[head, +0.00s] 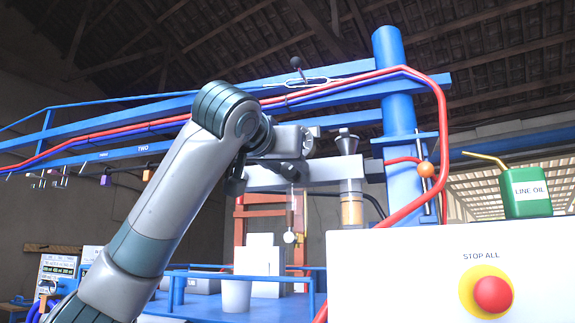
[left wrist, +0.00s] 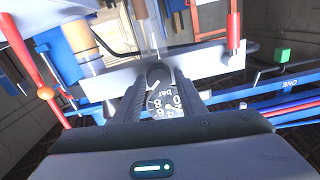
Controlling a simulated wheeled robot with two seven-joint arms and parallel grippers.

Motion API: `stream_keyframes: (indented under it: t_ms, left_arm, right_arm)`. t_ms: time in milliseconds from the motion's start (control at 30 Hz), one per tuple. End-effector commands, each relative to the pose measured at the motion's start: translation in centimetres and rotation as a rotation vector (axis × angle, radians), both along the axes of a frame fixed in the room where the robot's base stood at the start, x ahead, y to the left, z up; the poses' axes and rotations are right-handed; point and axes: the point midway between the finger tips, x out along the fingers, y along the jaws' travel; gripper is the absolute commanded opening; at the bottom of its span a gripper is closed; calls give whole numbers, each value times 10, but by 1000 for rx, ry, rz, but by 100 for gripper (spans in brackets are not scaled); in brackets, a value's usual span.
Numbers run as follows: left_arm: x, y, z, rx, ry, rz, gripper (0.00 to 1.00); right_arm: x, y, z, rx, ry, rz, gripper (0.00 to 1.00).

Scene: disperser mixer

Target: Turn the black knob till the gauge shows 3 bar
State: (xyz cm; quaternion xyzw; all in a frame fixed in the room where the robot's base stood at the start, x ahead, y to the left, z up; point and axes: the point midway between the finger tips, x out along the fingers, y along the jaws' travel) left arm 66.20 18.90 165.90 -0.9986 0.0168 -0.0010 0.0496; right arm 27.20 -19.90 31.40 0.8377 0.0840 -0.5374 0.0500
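My left gripper (left wrist: 160,72) reaches the white beam (left wrist: 110,77) with its fingers pointing at it. A dark rounded shape, which looks like the black knob (left wrist: 158,70), fills the space between the fingertips. I cannot make out whether the fingers press on it. The gauge (left wrist: 166,104) shows between the fingers, upside down, with a dark face, white numbers and "bar". Its needle is too small to read surely. In the head view my left gripper (head: 287,170) is in front of the beam (head: 322,171), and the knob and gauge are hidden. My right gripper is out of view.
A blue post (head: 395,90) with a red hose (head: 442,130) stands right of the gripper. An amber cylinder (head: 352,208) and a clear tube (head: 297,210) hang from the beam. A white cabinet with a red stop button (head: 492,294) and a green oil can (head: 527,192) is at right.

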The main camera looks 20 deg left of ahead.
Motion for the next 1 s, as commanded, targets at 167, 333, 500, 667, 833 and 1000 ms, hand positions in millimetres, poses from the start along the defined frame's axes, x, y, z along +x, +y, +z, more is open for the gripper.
stream_keyframes:
  t_ms: [167, 333, 500, 667, 833, 1000]
  left_arm:
    - [0, 0, 0, 0, 0, 0, 6]
    - [0, 0, 0, 19, -1, 0, 6]
    - [0, -1, 0, 119, -3, 0, 6]
    - [0, -2, 0, 268, -8, 0, 6]
    - [0, -3, 0, 416, -13, -1, 6]
    - [0, -3, -1, 482, -15, -1, 6]
  right_arm:
    - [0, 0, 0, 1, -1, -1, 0]
    - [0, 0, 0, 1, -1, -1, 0]
    - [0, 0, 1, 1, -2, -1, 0]
    - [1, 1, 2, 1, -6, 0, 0]
    - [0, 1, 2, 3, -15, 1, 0]
    - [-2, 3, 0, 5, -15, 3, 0]
